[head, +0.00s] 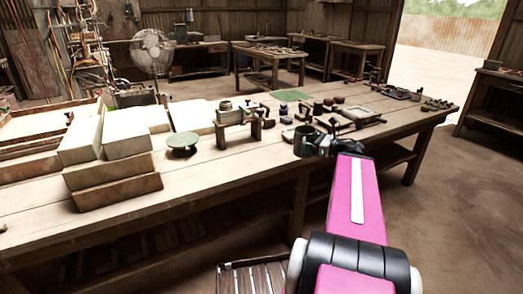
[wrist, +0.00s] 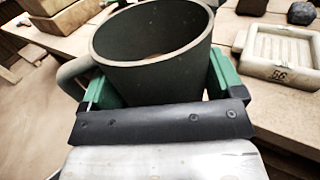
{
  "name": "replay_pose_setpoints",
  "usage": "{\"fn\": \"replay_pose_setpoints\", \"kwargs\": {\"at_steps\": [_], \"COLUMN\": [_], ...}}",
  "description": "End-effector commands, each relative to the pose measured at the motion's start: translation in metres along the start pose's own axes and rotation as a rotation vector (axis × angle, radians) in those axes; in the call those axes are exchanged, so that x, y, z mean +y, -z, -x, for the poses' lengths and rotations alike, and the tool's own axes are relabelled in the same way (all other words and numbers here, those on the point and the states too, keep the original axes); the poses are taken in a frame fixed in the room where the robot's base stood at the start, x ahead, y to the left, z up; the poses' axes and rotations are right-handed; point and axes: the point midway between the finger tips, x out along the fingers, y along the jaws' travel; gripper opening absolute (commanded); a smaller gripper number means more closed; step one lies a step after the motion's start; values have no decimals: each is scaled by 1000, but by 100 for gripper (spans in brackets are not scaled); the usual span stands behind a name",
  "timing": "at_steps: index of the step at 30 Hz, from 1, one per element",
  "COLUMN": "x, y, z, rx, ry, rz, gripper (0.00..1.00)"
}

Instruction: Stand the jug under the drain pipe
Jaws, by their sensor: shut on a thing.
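The jug is a dark green, open-topped vessel (wrist: 150,60) that fills the top middle of the wrist view, with its handle at the left. My gripper (wrist: 162,80) has its green fingers on either side of the jug and is shut on it. In the head view the jug (head: 302,141) shows at the front edge of the workbench, left of my gripper (head: 322,143). Whether its base touches the bench is hidden. A small wooden stand with metal parts (head: 238,124) is to its left on the bench. I cannot make out the drain pipe for certain.
A round green turntable (head: 183,142) and pale blocks (head: 125,135) are on the left of the workbench (head: 215,180). Bare planks lie in front of the stand.

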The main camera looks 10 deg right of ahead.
Motion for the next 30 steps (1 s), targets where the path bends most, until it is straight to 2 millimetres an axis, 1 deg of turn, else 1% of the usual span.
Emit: {"fn": "replay_pose_setpoints", "kwargs": {"at_steps": [1,6,9,12,15,17,20,30], "x": [-4,-10,-11,-11,-11,-11,-12,-16], "y": [6,24,32,37,40,41,41,40], "z": [17,62,82,96,104,105,97,41], "rx": [-3,-7,-11,-14,-16,-16,-17,-16], "ry": [13,42,54,63,67,68,67,66], "rz": [-3,-3,-3,-2,-1,-1,-1,-1], "gripper": [45,45,45,45,45,45,45,45]}}
